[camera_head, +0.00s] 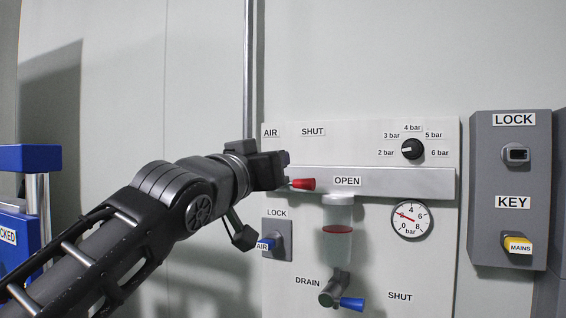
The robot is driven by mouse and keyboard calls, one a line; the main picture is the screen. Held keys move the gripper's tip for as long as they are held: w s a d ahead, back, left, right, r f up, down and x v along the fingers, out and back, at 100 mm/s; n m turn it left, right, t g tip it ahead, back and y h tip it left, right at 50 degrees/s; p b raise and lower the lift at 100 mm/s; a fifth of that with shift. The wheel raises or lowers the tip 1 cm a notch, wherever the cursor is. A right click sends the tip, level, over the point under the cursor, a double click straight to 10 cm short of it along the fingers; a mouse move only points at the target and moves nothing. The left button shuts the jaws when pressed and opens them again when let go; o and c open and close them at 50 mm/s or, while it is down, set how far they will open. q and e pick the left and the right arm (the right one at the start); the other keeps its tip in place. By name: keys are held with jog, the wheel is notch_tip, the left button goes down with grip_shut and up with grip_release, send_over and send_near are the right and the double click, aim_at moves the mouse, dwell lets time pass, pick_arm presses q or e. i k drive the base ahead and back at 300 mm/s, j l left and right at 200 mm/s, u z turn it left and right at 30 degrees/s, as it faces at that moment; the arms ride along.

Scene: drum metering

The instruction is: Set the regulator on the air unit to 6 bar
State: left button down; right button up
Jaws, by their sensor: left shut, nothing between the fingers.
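The regulator is a round black knob (412,149) on the air unit (360,270). Its white mark points left, toward the 2 bar label (386,153); labels for 3, 4, 5 and 6 bar run clockwise around it. The pressure gauge (411,219) sits below, its red needle pointing up and left, at the low part of the scale. My left gripper (286,166) is shut and empty, in front of the panel's left side. It is left of the knob, close to the red lever (302,184); I cannot tell whether they touch. My right gripper is out of view.
The red lever lies horizontal, its handle toward OPEN (347,181). A ledge (400,183) crosses the panel below the knob. A clear bowl (338,235) and blue drain lever (351,304) are below. A grey LOCK/KEY box (490,180) stands right; a blue cabinet (25,158) stands left.

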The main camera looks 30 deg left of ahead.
aim_at(412, 149)
jog(key=k, duration=1)
